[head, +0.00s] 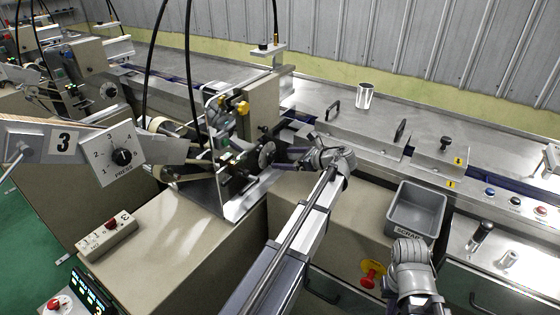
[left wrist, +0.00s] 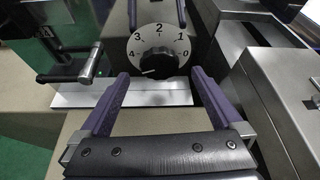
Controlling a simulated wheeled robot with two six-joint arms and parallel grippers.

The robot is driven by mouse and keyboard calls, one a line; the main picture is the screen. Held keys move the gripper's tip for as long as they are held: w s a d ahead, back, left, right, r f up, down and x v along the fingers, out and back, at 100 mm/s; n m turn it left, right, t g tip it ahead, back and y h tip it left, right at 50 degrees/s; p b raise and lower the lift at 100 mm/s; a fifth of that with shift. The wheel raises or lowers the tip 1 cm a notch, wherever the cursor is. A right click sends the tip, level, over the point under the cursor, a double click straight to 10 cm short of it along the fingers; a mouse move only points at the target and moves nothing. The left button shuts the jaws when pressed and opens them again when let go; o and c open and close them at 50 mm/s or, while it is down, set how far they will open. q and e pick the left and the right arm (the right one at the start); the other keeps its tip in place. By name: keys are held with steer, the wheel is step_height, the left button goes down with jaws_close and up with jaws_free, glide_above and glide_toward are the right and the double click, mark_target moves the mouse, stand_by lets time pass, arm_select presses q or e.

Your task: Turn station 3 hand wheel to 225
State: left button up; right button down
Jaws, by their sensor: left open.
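The station 3 hand wheel is a black knob (left wrist: 158,62) in front of a pale round dial (left wrist: 140,43) marked 0 to 4 in the left wrist view. A white mark on the knob's lower left lies just below the 4. In the head view the wheel (head: 267,155) is a dark disc seen at a slant on the machine's side. My left gripper (head: 283,165) is open and points at it. In the left wrist view its two purple fingers (left wrist: 158,88) stand apart below the knob, on either side and not gripping it. My right gripper's fingers are not visible.
The station 3 sign (head: 62,142) and a PRESS dial (head: 122,157) are at the left. A grey scrap bin (head: 416,210) stands right of my left arm. In the wrist view a black clamp handle (left wrist: 75,68) is left of the wheel; a grey box (left wrist: 285,100) is right.

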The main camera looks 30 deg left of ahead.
mark_target(275, 158)
arm_select(q)
steer(key=shift+b+x, duration=0.55)
steer(key=shift+x, duration=1.45)
